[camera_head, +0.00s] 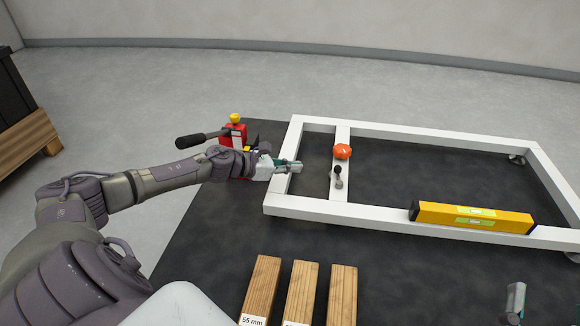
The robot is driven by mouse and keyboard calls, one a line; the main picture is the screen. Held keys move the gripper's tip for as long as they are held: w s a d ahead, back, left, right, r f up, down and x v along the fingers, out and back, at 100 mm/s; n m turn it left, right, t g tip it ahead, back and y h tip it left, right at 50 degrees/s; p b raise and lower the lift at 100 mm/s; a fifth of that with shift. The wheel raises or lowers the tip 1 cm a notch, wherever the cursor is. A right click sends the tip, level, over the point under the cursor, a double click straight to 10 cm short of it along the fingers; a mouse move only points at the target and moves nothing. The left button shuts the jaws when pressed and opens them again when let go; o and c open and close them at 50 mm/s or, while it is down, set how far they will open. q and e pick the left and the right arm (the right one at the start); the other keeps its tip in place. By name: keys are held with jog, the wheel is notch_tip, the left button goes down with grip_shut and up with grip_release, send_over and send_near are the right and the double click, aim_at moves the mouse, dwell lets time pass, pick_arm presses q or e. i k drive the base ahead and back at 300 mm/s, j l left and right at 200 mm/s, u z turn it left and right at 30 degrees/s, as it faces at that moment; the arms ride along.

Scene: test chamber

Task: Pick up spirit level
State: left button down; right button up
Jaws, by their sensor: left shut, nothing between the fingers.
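The yellow spirit level (472,217) with green vials lies along the near rail of a white frame (405,230), at the right of the head view. My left gripper (297,166) is shut and empty, over the left end of the frame, well to the left of the level and apart from it. Part of my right gripper (516,300) shows at the bottom right edge, below the level and apart from it. Its fingers are too little in view to tell their state.
An orange knob (342,151) and a small grey and black piece (338,178) are on the frame's crossbar. A red tool (236,131) with a black handle stands behind my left wrist. Several wooden blocks (301,290) lie in front on the dark mat (215,250).

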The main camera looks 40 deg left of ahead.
aim_at(419, 211)
jog(key=k, duration=1)
